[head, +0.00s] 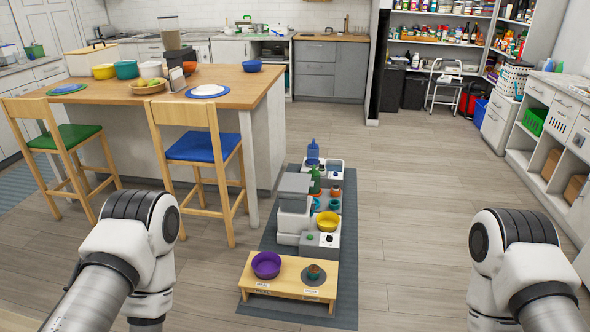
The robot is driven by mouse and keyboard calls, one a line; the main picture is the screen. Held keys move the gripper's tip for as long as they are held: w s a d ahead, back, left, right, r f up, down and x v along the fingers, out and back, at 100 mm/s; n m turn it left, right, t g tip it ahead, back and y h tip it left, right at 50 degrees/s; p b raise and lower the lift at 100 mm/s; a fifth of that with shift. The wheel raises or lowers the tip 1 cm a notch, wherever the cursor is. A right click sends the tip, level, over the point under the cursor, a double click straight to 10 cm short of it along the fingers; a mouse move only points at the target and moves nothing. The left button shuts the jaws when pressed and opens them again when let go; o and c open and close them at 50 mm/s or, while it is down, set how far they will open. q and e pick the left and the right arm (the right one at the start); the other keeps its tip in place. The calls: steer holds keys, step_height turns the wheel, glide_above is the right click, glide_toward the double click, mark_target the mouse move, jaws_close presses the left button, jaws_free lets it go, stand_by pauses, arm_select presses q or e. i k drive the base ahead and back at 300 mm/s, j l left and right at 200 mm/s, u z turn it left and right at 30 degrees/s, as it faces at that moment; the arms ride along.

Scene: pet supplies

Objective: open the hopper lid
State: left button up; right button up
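A white pet feeder (295,210) stands on the dark floor mat, left of centre. The grey slab on its top (294,184) looks like the hopper lid and lies flat, seemingly closed. From this distance I cannot make out a hinge or handle. My two arms show at the lower left and lower right, well apart from the feeder. Neither gripper is in view.
A low wooden stand (290,288) with a purple bowl (266,265) is in front of the feeder. A yellow bowl (327,222), a green bottle (315,181) and a blue bottle (313,151) are nearby. Stools and an island (262,150) stand left; the floor right is clear.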

mark_target(290, 183)
steer(key=i+l+u, duration=0.2)
steer(key=i+l, duration=0.35)
steer(key=i+l+u, duration=0.15)
steer(key=i+l, duration=0.4)
steer(key=i+l+z, duration=0.2)
steer(key=i+z, duration=0.5)
steer(key=i, duration=0.25)
steer(key=i+z, duration=0.35)
steer(key=i+j, duration=0.05)
steer(key=i, duration=0.05)
